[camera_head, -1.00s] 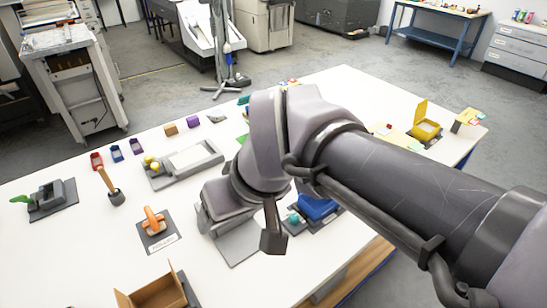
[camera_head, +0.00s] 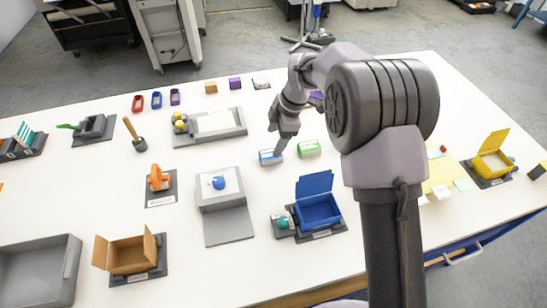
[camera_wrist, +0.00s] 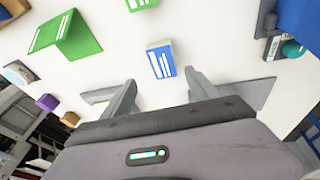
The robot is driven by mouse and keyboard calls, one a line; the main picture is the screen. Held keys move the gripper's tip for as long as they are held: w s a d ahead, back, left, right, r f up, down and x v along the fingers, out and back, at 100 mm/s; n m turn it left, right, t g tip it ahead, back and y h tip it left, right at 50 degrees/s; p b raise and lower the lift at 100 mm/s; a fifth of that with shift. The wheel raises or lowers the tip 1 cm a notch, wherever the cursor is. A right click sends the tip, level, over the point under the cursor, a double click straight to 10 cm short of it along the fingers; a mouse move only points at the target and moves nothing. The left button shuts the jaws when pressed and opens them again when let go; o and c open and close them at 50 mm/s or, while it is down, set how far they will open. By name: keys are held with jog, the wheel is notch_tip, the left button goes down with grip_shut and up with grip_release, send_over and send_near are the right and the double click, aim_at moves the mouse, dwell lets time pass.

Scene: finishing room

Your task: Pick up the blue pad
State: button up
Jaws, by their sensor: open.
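The blue pad (camera_head: 268,158) is a small block with white markings. It lies on the white table beside a green pad (camera_head: 309,148).
A grey stand with a blue round piece (camera_head: 219,182) and an open blue box (camera_head: 318,210) stand nearer the front. A grey tray (camera_head: 210,126) lies left of the pads. The table around the blue pad is clear except for the green pad.

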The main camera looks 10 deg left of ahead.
aim_at(271, 156)
jog(key=shift+x, duration=1)
jog(key=f+b, duration=0.1)
jog(key=f, duration=0.1)
jog(key=f+b, duration=0.1)
jog(key=f, duration=0.1)
jog(key=shift+s+a+f, duration=0.1)
jog(key=shift+s+f, duration=0.1)
jog(key=shift+s, duration=0.05)
jog(key=shift+w+a+f, duration=0.1)
jog(key=shift+a+f, duration=0.05)
jog(key=shift+f, duration=0.2)
jog(key=shift+r, duration=0.15)
jog(key=shift+c, duration=0.2)
grip_shut()
